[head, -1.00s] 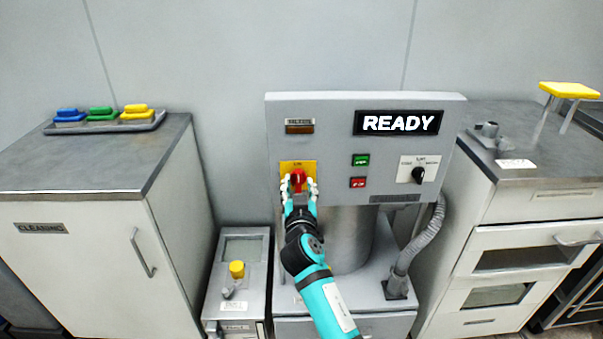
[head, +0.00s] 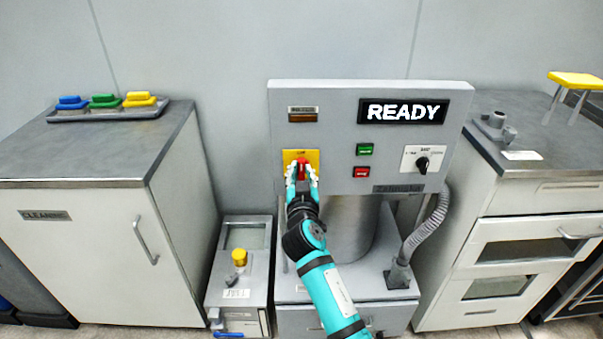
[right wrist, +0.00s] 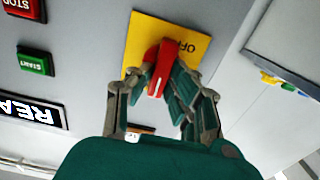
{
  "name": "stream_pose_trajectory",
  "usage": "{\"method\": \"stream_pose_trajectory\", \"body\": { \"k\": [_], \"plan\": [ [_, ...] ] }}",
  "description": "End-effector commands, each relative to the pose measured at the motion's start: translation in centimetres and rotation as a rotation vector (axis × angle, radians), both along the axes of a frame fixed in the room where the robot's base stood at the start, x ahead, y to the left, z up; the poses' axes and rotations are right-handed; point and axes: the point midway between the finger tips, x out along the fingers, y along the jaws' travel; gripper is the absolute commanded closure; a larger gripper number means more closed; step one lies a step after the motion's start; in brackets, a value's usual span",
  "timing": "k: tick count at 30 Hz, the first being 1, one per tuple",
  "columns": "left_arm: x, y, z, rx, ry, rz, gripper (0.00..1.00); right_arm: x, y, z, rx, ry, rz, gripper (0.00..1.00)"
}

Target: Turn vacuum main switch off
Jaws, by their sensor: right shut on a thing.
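The vacuum main switch is a red rotary handle (right wrist: 160,68) on a yellow plate (right wrist: 205,40), on the left side of the grey machine panel. In the head view the red handle (head: 303,168) shows between the fingers on its yellow plate (head: 312,156). My right gripper (head: 302,180) is at the switch. In the right wrist view its fingers (right wrist: 162,82) are closed on both sides of the red handle. My left gripper is not in view.
The panel's display (head: 403,111) reads READY. Green (head: 364,149) and red (head: 361,172) buttons and a black selector knob (head: 422,164) sit to the right.

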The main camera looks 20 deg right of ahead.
Motion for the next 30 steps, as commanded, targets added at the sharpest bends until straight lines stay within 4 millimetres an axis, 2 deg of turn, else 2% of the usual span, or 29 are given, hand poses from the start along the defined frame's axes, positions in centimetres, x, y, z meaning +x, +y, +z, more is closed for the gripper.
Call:
{"method": "stream_pose_trajectory", "body": {
  "k": [11,30],
  "plan": [
    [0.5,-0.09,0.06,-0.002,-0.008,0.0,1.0,0.04,0.08,0.07,-0.138,0.038,0.0,1.0],
    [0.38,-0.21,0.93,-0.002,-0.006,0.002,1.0,0.16,0.38,0.07,-0.708,0.2,0.0,1.0]
  ]
}}
